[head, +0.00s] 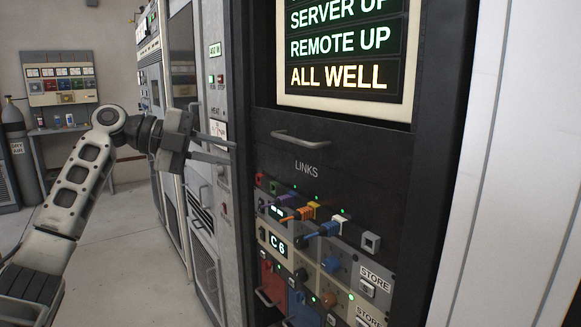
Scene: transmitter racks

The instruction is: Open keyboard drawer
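A dark rack drawer front (345,152) sits below the lit status screen, closed flush with the rack as far as I can see. It has a grey bar handle (300,138) and the word LINKS is printed below it. I take it to be the keyboard drawer; no keyboard shows. My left gripper (233,154) is to the left of the handle, apart from it. Its two fingers are spread with nothing between them, pointing right. My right gripper is out of view.
The status screen (346,47) reads ALL WELL. A panel with coloured plugs (322,230) and knobs lies below the drawer front. Grey cabinets (205,180) line the left side. A pale wall (515,160) stands at right. The floor at left (130,250) is clear.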

